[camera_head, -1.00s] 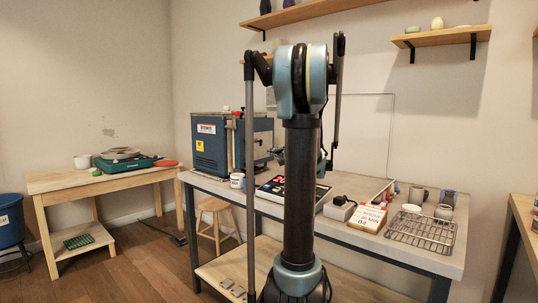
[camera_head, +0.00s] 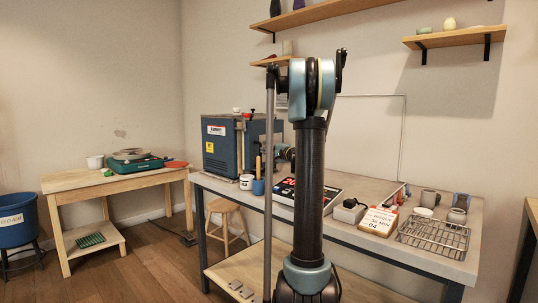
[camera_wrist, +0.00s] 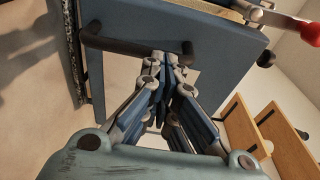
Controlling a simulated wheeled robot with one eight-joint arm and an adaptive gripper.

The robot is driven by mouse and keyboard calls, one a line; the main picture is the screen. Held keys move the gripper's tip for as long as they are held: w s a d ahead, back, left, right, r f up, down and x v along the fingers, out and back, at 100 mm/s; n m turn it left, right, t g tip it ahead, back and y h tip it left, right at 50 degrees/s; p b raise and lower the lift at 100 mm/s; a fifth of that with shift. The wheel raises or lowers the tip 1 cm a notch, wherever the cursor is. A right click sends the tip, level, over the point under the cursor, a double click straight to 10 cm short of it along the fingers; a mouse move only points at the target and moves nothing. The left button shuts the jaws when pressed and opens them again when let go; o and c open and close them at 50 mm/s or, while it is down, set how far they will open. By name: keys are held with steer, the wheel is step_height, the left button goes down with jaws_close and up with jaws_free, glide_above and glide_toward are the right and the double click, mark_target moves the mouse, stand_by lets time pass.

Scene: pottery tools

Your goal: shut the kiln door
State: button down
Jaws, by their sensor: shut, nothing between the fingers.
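The kiln (camera_head: 219,146) is a blue box with white and yellow labels, standing at the left end of the workbench. Its door (camera_head: 258,142) is on the right side of the box in the head view; how far it stands open is hard to tell there. In the wrist view the blue door panel (camera_wrist: 222,62) fills the upper middle, with a dark bar handle (camera_wrist: 125,44) across it. My gripper (camera_wrist: 172,60) is shut and empty, its fingertips close to the handle's right end. I cannot tell whether they touch it. My arm hides the fingers in the head view.
On the workbench (camera_head: 400,246) near the kiln are a white mug (camera_head: 246,182), a blue cup of tools (camera_head: 258,187) and a display box (camera_head: 326,190). A wire rack (camera_head: 433,236) lies at the right. A stool (camera_head: 226,208) stands below the bench's left end.

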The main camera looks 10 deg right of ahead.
steer(key=shift+w+a, duration=0.25)
steer(key=shift+a, duration=0.35)
steer(key=shift+w+a, duration=0.25)
steer(key=shift+a, duration=0.3)
